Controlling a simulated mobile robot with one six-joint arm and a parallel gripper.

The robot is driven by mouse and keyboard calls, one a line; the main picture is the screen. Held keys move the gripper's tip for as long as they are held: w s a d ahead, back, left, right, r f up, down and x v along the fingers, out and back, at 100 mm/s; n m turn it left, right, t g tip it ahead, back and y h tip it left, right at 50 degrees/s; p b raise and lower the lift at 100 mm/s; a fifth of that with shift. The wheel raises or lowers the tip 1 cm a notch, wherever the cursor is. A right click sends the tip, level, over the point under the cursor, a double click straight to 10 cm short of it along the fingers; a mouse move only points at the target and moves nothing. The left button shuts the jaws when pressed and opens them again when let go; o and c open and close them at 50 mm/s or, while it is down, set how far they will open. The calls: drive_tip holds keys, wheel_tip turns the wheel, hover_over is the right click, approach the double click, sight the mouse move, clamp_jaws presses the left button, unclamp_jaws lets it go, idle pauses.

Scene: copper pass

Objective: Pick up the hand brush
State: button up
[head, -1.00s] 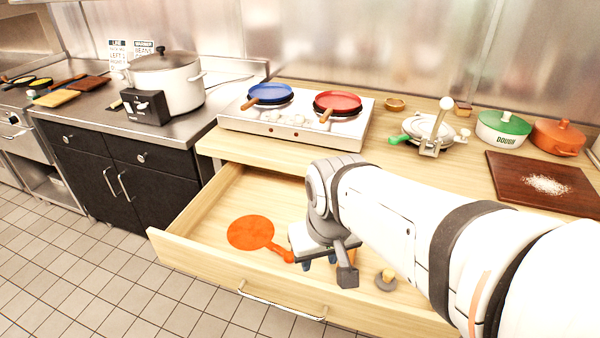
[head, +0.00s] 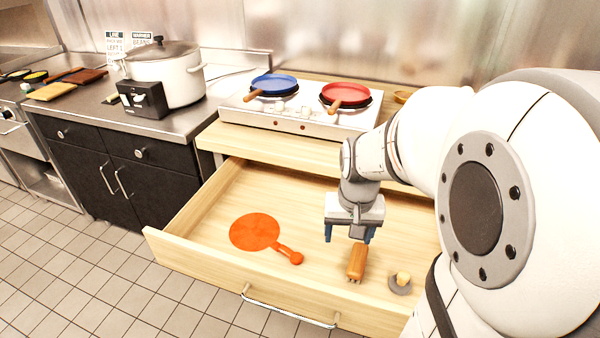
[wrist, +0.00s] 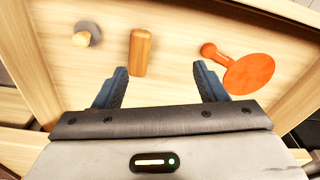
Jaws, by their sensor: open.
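The hand brush (head: 357,261) is a small wooden block with bristles low on it, lying in the open drawer. It also shows in the wrist view (wrist: 141,52) as a wooden bar ahead of the jaws, nearer the left finger. My gripper (head: 349,238) is open and empty, pointing down just behind and above the brush in the head view. In the wrist view its two blue fingers (wrist: 161,78) are spread apart, with bare drawer floor between them. I cannot tell the exact height of the fingertips above the drawer floor.
An orange paddle-shaped tool (head: 255,232) lies left of the brush in the drawer. A grey disc with a wooden knob (head: 401,283) lies to its right. The drawer front (head: 215,284) and walls surround them. A counter with a hob (head: 300,112) overhangs the drawer's back.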

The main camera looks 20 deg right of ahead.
sight(358, 256)
drive_tip(key=w+d+f+m, duration=0.1)
drive_tip(key=d+f, duration=0.1)
drive_tip(key=f, duration=0.1)
drive_tip(key=w+d+f+m+b, duration=0.1)
drive_tip(key=d+f, duration=0.1)
drive_tip(key=f, duration=0.2)
drive_tip(key=w+d+f+m+g+b, duration=0.1)
drive_tip(key=w+d+f, duration=0.1)
drive_tip(key=f, duration=0.1)
drive_tip(key=shift+d+f, duration=0.1)
drive_tip(key=shift+f, duration=0.15)
drive_tip(key=f, duration=0.2)
drive_tip(key=f+b, duration=0.1)
drive_tip(key=f, duration=0.4)
drive_tip(key=shift+w+d+f, duration=0.15)
drive_tip(key=shift+w+f, duration=0.15)
drive_tip(key=shift+w, duration=0.05)
drive_tip(key=shift+c, duration=0.3)
drive_tip(key=c, duration=1)
